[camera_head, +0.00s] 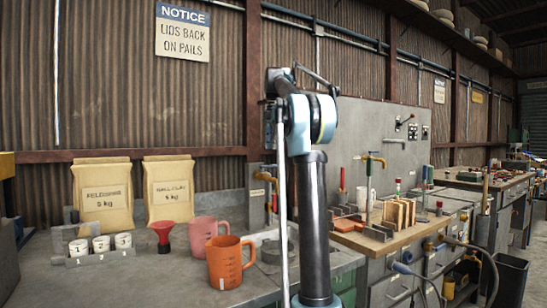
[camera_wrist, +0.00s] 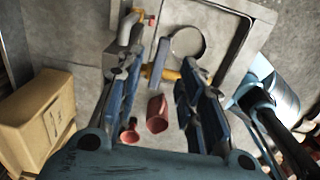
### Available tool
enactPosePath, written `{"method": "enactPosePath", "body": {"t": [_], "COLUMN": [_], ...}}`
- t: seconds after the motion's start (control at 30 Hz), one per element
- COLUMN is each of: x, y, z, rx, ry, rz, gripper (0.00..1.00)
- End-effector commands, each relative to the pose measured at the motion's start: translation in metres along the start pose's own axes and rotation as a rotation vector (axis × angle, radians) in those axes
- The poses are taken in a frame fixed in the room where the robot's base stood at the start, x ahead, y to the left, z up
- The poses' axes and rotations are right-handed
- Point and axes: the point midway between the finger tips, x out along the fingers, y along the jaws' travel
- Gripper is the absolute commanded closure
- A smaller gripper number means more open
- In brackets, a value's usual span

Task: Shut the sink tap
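The sink tap (camera_head: 267,179) looks brass-coloured, on a grey upright plate behind the bench, beside my arm. In the wrist view, a brass-coloured bar (camera_wrist: 161,73) with a grey-blue lever-like piece (camera_wrist: 159,54) appears to be the tap. My gripper (camera_wrist: 158,78) has its two blue fingers spread on either side of this part, with no clear contact. The depth between them is hard to tell. The sink (camera_wrist: 222,42) holds a round grey shape (camera_wrist: 188,42). My arm hides part of the sink in the head view.
A pink mug (camera_head: 203,232), an orange mug (camera_head: 227,270) and a red funnel (camera_head: 163,235) stand left of my arm. Two paper bags (camera_head: 103,197) stand at the back. A rack (camera_head: 78,259) of white pots is in front. Racked tools (camera_head: 378,212) crowd the right bench.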

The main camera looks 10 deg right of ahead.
Motion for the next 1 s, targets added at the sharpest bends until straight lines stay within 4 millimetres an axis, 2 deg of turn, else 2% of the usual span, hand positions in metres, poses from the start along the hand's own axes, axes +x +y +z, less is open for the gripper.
{"method": "enactPosePath", "body": {"t": [0.2, 0.4, 1.0], "x": [-0.029, -0.041, -0.043], "y": [0.001, 0.001, 0.0], "z": [0.0, 0.0, 0.0], "rx": [0.0, 0.0, 0.0], "ry": [0.0, 0.0, 0.0], "rz": [0.0, 0.0, 0.0], "gripper": [0.65, 0.65, 0.65]}}
